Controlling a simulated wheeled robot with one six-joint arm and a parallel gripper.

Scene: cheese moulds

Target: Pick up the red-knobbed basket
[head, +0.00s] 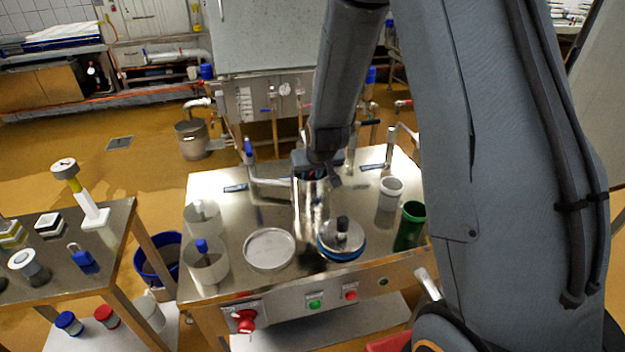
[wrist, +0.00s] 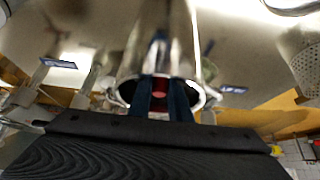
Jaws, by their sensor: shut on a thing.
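The red-knobbed basket (head: 312,208) is a tall shiny metal cylinder near the middle of the steel table in the head view. In the wrist view the basket (wrist: 162,45) shows with its open mouth toward me. Its red knob (wrist: 160,97) sits inside the mouth, between the two dark blue fingers of my gripper (wrist: 161,100). My gripper (head: 311,176) points down into the top of the basket and is shut on the knob. The fingertips are hidden in the head view. I cannot tell whether the basket's bottom touches the table.
On the steel table (head: 222,283) stand a round lid (head: 269,249), a blue-rimmed disc with a dark knob (head: 341,240), a white perforated mould (head: 390,192), a green cup (head: 409,226) and pale moulds (head: 207,266). A side table (head: 112,250) is at left.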

